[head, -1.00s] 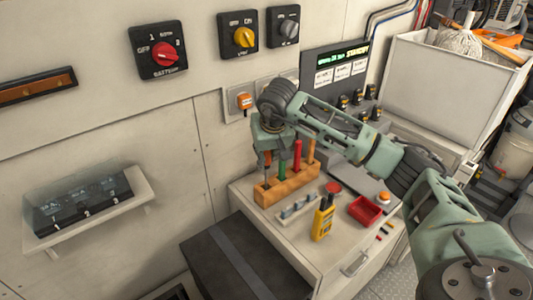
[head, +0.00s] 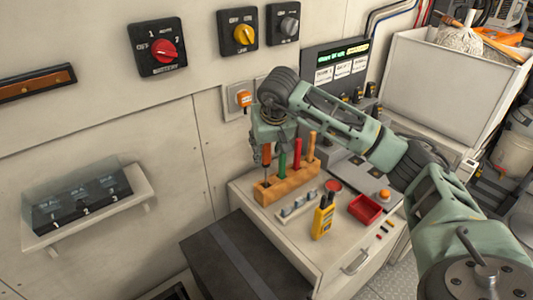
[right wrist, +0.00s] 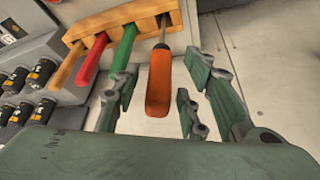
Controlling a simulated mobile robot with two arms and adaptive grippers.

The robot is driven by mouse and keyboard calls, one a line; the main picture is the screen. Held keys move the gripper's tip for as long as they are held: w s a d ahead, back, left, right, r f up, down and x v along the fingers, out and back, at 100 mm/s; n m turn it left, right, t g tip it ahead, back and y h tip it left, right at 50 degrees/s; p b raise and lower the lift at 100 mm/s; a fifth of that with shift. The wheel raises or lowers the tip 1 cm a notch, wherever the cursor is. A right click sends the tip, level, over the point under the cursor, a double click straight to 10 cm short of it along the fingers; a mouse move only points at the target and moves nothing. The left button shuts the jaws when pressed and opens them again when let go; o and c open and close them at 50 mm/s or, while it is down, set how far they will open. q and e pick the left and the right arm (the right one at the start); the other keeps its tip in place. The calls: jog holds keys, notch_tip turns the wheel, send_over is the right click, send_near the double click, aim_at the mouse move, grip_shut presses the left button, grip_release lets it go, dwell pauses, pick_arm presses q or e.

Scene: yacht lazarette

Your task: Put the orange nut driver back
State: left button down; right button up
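The orange nut driver (head: 266,154) stands about upright at the left end of the wooden rack (head: 290,187), its shaft running down into the rack. In the right wrist view its orange handle (right wrist: 159,85) points toward my palm, and its shaft meets the rack (right wrist: 100,22) at the top. My right gripper (head: 273,142) is just above the handle. In the right wrist view the fingers of this gripper (right wrist: 163,92) are spread, with a gap on both sides of the handle. The shaft's tip is hidden in the rack. My left gripper is not in view.
Green (head: 282,166), red (head: 297,153) and wooden-handled (head: 311,148) tools stand in the same rack, to the right. A yellow meter (head: 323,220), a red tray (head: 365,209) and a row of sockets (head: 298,206) lie on the counter. The wall is close behind.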

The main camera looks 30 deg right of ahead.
jog(key=b+v, duration=0.1)
jog(key=v, duration=0.9)
dwell(1.7)
